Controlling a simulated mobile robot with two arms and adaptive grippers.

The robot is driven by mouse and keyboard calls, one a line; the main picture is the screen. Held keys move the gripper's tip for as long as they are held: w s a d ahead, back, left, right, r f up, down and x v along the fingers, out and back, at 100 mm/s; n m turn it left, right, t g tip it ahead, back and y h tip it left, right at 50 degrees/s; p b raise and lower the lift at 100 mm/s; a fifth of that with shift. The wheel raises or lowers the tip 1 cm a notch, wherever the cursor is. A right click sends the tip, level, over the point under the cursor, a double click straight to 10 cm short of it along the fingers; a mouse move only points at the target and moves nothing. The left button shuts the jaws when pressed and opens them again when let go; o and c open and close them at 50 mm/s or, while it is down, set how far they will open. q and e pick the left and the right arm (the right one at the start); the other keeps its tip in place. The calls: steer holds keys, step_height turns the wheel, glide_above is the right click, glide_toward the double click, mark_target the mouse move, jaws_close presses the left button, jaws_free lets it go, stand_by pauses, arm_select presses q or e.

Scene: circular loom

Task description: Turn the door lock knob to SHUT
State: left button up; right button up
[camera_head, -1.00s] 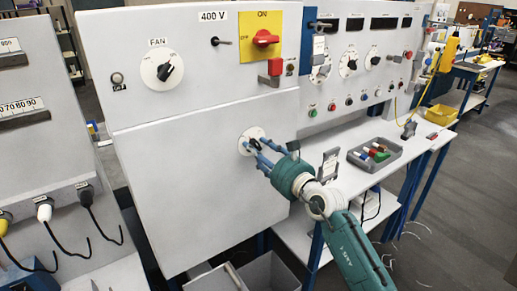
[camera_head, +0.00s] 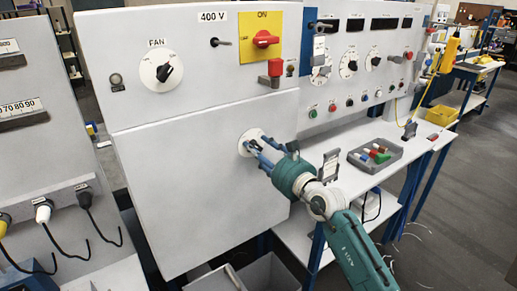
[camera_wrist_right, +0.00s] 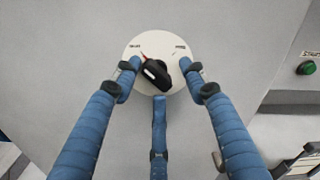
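The door lock knob (camera_wrist_right: 155,74) is black with a red mark. It sits on a round white plate (camera_wrist_right: 150,92) on the grey cabinet door (camera_head: 190,190). In the right wrist view its red-marked end points up and left, toward the left of two labels too small to read surely. My right gripper (camera_wrist_right: 159,75) has its blue fingers around the knob, two at the sides and one below, with small gaps visible at the sides. In the head view my right gripper (camera_head: 257,149) is at the plate and hides much of the knob. My left gripper is not in view.
Above the door are a FAN dial (camera_head: 161,70), a red switch on a yellow plate (camera_head: 264,39) and a red-tipped lever (camera_head: 273,72). To the right, a bench carries a grey tray (camera_head: 375,154) of coloured pieces. Hooked cables hang at the left.

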steer(key=shift+r, duration=0.75)
steer(key=p+v, duration=0.3)
steer(key=v, duration=0.4)
steer(key=shift+f, duration=0.5)
